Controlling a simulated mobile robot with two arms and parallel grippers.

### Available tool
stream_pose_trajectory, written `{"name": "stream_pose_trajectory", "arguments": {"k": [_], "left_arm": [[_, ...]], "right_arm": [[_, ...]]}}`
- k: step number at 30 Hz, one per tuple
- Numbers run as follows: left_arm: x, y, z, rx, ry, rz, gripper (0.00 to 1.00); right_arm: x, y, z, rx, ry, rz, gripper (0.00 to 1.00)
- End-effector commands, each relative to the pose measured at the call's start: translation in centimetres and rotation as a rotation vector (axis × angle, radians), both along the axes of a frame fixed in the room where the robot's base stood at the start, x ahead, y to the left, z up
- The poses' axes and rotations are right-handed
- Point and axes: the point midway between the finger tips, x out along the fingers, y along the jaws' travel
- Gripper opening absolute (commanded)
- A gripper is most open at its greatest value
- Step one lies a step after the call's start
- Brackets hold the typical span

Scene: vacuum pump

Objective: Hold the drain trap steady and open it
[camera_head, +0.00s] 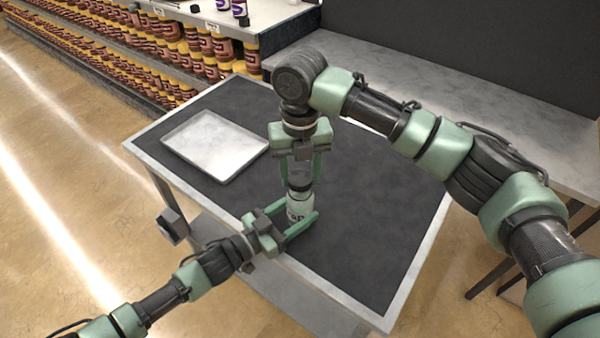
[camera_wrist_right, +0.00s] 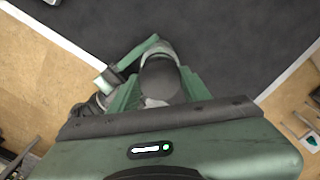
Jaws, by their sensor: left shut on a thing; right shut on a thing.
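The drain trap (camera_head: 297,207) stands upright on the dark top of the table, near its front edge. It has a pale lower body with dark lettering and a dark upper part. My left gripper (camera_head: 300,228) is shut around the pale lower body from the left. My right gripper (camera_head: 300,172) points down from above and is shut on the upper part of the drain trap. In the right wrist view the dark round top of the drain trap (camera_wrist_right: 160,78) shows between the green fingers of my right gripper (camera_wrist_right: 155,90). The fingers hide part of the trap.
A shallow metal tray (camera_head: 215,145) lies empty on the left of the table (camera_head: 370,215). The table's right half is clear. A grey counter (camera_head: 500,110) runs behind, and shelves of jars (camera_head: 130,45) stand at the back left.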

Motion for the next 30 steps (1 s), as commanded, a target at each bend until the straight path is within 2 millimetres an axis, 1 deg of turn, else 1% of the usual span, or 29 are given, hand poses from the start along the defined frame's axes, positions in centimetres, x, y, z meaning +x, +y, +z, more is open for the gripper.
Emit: {"name": "stream_pose_trajectory", "arguments": {"k": [5, 12, 15, 19, 20, 21, 22, 23, 30], "left_arm": [[0.0, 0.0, 0.0, 0.0, 0.0, -0.001, 0.0], [0.0, 0.0, 0.0, 0.0, 0.0, -0.001, 0.0], [0.0, 0.0, 0.0, 0.0, 0.0, -0.001, 0.0], [0.0, 0.0, 0.0, 0.0, 0.0, -0.001, 0.0], [0.0, 0.0, 0.0, 0.0, 0.0, -0.001, 0.58], [0.0, 0.0, 0.0, 0.0, 0.0, -0.001, 0.69], [0.0, 0.0, 0.0, 0.0, 0.0, -0.001, 0.78], [0.0, 0.0, 0.0, 0.0, 0.0, -0.001, 0.81], [0.0, 0.0, 0.0, 0.0, 0.0, 0.0, 0.81]], "right_arm": [[0.1, 0.0, 0.8, 0.001, -0.002, 0.0, 0.0], [0.1, 0.0, 3.6, 0.001, -0.002, 0.0, 0.0], [0.0, 0.0, 4.0, 0.001, 0.0, -0.001, 0.0], [0.0, 0.0, 4.0, 0.001, 0.0, 0.0, 0.0], [0.0, 0.0, 4.0, 0.001, 0.0, 0.0, 0.0], [0.0, 0.0, 4.0, 0.001, 0.0, 0.0, 0.0], [0.0, 0.0, 4.0, 0.001, 0.0, 0.0, 0.0], [0.0, 0.0, 4.0, 0.001, 0.0, 0.0, 0.0], [0.0, 0.0, 4.0, 0.0, 0.0, 0.0, 0.0]]}}
